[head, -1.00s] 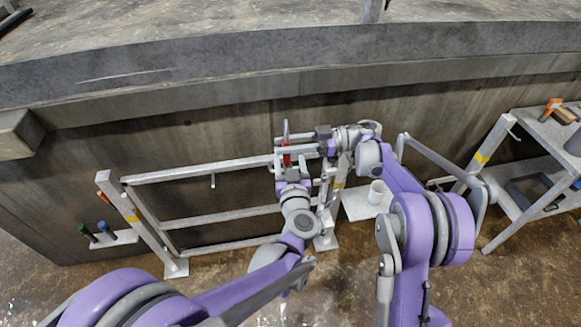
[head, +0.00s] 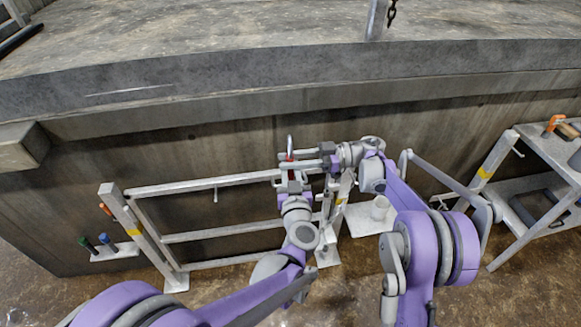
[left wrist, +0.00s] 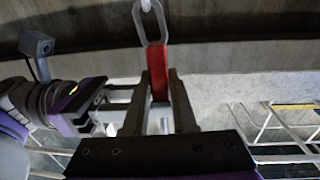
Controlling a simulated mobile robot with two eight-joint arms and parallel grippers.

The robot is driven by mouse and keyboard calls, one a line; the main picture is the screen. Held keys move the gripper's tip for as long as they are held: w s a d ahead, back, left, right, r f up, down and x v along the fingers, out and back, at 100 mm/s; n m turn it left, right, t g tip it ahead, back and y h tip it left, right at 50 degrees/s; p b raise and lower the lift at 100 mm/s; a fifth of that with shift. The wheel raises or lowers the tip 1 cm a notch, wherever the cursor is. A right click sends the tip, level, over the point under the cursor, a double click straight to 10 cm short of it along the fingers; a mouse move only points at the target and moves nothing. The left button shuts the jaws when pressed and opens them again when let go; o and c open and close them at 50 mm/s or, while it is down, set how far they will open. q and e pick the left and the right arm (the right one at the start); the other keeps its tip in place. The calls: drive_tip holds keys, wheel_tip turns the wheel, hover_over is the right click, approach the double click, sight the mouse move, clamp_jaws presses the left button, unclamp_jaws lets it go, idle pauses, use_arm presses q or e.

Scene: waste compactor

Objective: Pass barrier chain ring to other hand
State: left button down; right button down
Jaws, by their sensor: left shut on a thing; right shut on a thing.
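The barrier chain ring shows in the left wrist view as a pale metal link (left wrist: 150,22) with a red lower part (left wrist: 158,72). In the head view it is a small grey loop (head: 290,144) standing up above the grippers. My left gripper (left wrist: 160,95) is shut on the red part from below. My right gripper (head: 292,163) comes in level from the right and meets the ring just above the left gripper; it is shut on the ring too. The fingers cover much of the ring's red part in the head view.
A metal railing gate (head: 215,183) stands behind and left of the grippers, with a concrete wall behind it. A shelf with tools (head: 555,150) is at the right. Coloured handles (head: 107,240) stand at the left.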

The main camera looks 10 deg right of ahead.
drive_tip(key=c, duration=0.5)
unclamp_jaws()
drive_tip(key=shift+a, duration=0.1)
